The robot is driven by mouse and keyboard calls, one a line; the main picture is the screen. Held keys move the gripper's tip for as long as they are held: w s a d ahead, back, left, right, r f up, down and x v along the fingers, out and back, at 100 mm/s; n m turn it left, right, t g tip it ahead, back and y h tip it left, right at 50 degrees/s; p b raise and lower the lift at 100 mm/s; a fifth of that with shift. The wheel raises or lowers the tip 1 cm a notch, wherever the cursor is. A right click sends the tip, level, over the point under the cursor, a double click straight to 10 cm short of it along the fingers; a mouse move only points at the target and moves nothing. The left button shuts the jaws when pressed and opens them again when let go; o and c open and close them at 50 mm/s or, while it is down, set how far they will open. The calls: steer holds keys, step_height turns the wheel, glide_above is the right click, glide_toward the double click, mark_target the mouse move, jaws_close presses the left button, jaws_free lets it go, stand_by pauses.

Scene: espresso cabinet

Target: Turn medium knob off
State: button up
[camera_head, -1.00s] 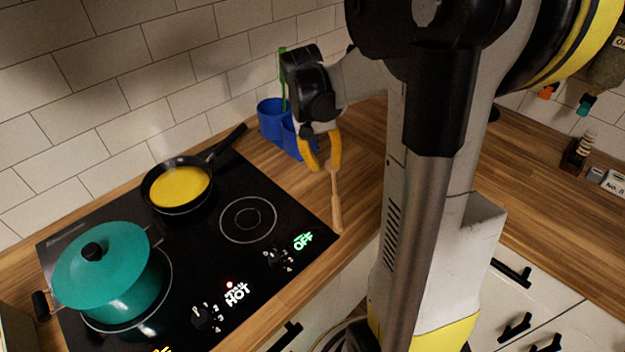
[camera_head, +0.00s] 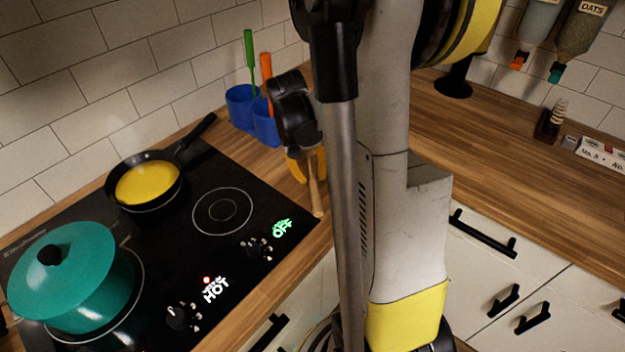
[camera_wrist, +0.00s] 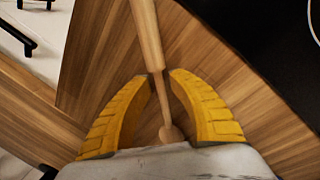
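The black stove top (camera_head: 165,235) lies at the left in the head view. One black knob (camera_head: 258,248) sits by a green OFF sign (camera_head: 283,229). Another knob (camera_head: 184,317) sits by a white HOT sign (camera_head: 216,290) with a red light. The small lettering above the signs is too small to read, so I cannot tell which is the medium knob. My gripper (camera_head: 308,178) is by the stove's right corner, its yellow fingers closed around a thin wooden stick (camera_head: 315,198). In the wrist view the stick (camera_wrist: 149,35) runs out between the fingertips (camera_wrist: 160,76).
A teal pot (camera_head: 75,275) and a black pan (camera_head: 150,185) with yellow contents stand on the stove. The ring (camera_head: 222,211) at the right is bare. Blue cups (camera_head: 242,108) with utensils stand behind my gripper. My arm hides part of the counter.

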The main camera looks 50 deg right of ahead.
steer(key=shift+r, duration=0.1)
jaws_close()
steer(key=shift+r, duration=0.1)
